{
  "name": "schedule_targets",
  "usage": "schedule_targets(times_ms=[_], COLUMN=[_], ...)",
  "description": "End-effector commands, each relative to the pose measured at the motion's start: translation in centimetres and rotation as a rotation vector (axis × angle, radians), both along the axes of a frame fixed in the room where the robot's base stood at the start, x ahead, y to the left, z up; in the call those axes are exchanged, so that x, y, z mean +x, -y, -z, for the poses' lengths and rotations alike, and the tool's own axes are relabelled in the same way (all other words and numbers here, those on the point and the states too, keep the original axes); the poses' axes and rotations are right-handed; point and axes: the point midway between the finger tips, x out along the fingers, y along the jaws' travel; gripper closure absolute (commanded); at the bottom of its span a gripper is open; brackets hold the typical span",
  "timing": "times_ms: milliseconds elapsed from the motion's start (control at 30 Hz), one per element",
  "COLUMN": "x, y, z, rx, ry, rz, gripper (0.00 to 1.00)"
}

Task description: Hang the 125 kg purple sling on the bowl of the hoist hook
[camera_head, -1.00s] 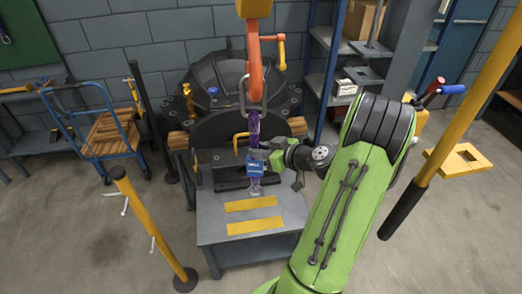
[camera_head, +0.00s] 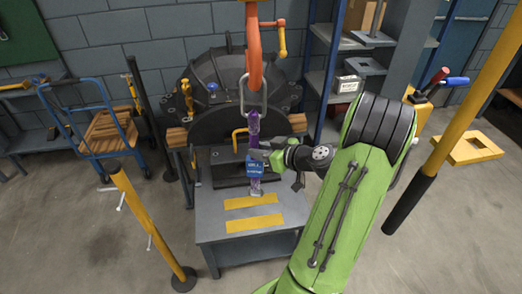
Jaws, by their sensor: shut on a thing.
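The orange hoist hook (camera_head: 255,68) hangs at the top centre, in front of the dark round casing. A grey metal link (camera_head: 243,97) shows at the lower part of the hook; whether it sits in the bowl or only in front of it I cannot tell. The purple sling (camera_head: 253,127) hangs below the link, upright, with a blue tag (camera_head: 254,166) on it. My gripper (camera_head: 262,157) is shut on the sling near the tag, reaching in from the right. The gripper's fingers are small and partly hidden by the tag.
A grey table (camera_head: 217,215) with yellow strips stands below the sling. The dark casing (camera_head: 205,135) is close behind. Yellow posts stand at left (camera_head: 146,220) and right (camera_head: 456,110). A blue trolley (camera_head: 100,135) is at the left.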

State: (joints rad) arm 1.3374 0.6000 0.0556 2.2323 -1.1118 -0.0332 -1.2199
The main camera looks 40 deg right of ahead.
Motion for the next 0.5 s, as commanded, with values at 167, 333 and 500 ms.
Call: schedule_targets(times_ms=[167, 333, 500], x=[0.03, 0.02, -0.03], y=[-0.01, 0.0, 0.01], z=[-0.08, -0.05, 0.06], rx=[-0.001, -0.001, 0.001], ry=[0.002, 0.001, -0.002], rz=[0.0, 0.0, 0.0], gripper=[0.62, 0.44, 0.44])
